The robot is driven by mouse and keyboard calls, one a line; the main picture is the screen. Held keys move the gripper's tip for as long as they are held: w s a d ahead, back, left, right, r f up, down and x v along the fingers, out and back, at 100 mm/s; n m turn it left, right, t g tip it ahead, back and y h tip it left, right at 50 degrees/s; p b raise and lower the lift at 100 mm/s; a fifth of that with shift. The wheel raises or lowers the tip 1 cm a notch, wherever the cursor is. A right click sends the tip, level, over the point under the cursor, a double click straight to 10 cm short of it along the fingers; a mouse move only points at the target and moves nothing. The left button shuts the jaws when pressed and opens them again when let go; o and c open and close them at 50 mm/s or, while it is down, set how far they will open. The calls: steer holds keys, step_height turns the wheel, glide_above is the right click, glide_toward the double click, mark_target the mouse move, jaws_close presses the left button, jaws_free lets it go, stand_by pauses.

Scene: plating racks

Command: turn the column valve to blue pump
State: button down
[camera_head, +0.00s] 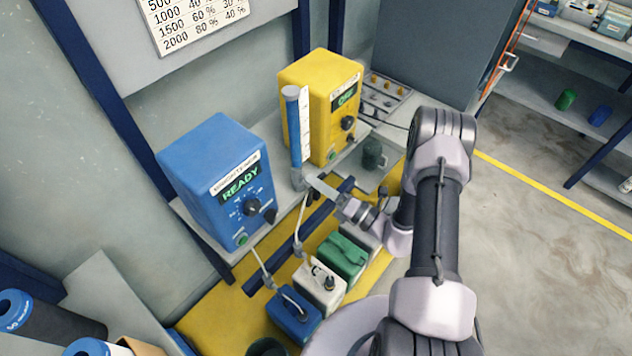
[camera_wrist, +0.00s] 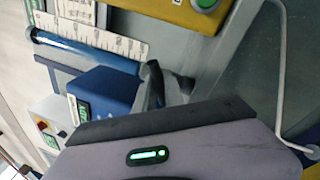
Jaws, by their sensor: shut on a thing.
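The blue pump (camera_head: 222,180) stands on the bench at the left, with a lit green "READY" display and dark knob. The yellow pump (camera_head: 318,100) stands farther back and to the right, with a green display. The upright blue column (camera_head: 294,130) stands between them. The grey column valve (camera_head: 299,181) is at its foot. My gripper (camera_head: 316,188) reaches in from the right and is shut on the valve. In the wrist view, the valve (camera_wrist: 158,85) shows as a dark shape beyond my gripper's grey body, which partly hides it. Which way the valve points is unclear.
Below the bench are a blue canister (camera_head: 294,318), a white canister (camera_head: 320,288) and a green canister (camera_head: 343,256), with tubes running down. Open floor lies at the right.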

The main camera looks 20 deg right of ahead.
steer(key=c, duration=1.4)
jaws_free()
steer(key=shift+c, duration=0.2)
steer(key=p+v, duration=0.3)
steer(key=v, duration=1.4)
steer(key=shift+s+d, duration=0.2)
